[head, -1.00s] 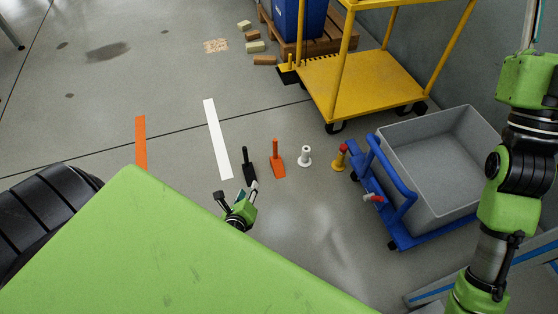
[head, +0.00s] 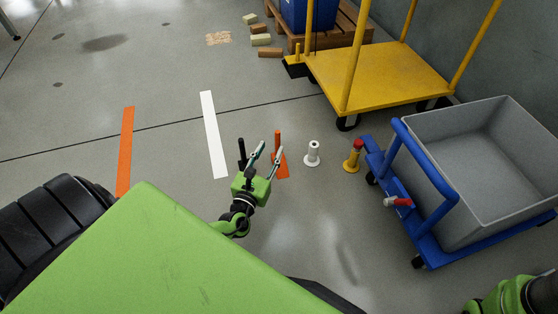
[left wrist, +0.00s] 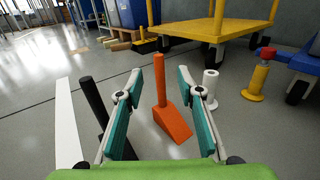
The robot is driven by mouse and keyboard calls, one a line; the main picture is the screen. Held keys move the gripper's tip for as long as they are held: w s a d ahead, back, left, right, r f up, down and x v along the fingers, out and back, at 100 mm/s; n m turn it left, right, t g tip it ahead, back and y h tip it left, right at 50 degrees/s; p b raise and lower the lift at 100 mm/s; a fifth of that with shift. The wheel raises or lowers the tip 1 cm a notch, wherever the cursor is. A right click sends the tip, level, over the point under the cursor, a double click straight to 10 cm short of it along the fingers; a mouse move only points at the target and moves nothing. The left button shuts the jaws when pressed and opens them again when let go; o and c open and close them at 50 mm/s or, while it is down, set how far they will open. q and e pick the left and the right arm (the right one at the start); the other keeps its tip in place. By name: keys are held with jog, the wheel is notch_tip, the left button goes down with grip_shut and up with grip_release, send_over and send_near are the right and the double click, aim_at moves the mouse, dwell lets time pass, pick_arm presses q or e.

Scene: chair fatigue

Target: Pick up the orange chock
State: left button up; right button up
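The orange chock (head: 283,168) stands on the grey floor, a wedge with an upright post. In the head view my left gripper (head: 265,148) partly covers it. In the left wrist view the orange chock (left wrist: 172,122) shows between and beyond the two teal-padded fingers of my left gripper (left wrist: 160,108). The fingers are spread wide and hold nothing. A black chock (head: 241,150) stands just left of the orange one, and in the left wrist view its post (left wrist: 95,102) is beside the left finger. Only part of my right arm shows; its gripper is out of view.
A white post (head: 313,153) and a yellow post with a red top (head: 353,156) stand to the right. Further right is a blue cart (head: 430,180) with a grey bin (head: 480,170). A yellow trolley (head: 385,80) stands behind. Floor to the left is mostly clear.

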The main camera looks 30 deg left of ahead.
aim_at(276, 136)
pick_arm(q)
jog(key=shift+x, duration=0.8)
jog(key=b+x, duration=0.3)
jog(key=x, duration=0.1)
jog(key=shift+w, duration=0.15)
jog(key=shift+w+a, duration=0.2)
jog(key=shift+w, duration=0.25)
jog(key=shift+r, duration=0.1)
grip_shut()
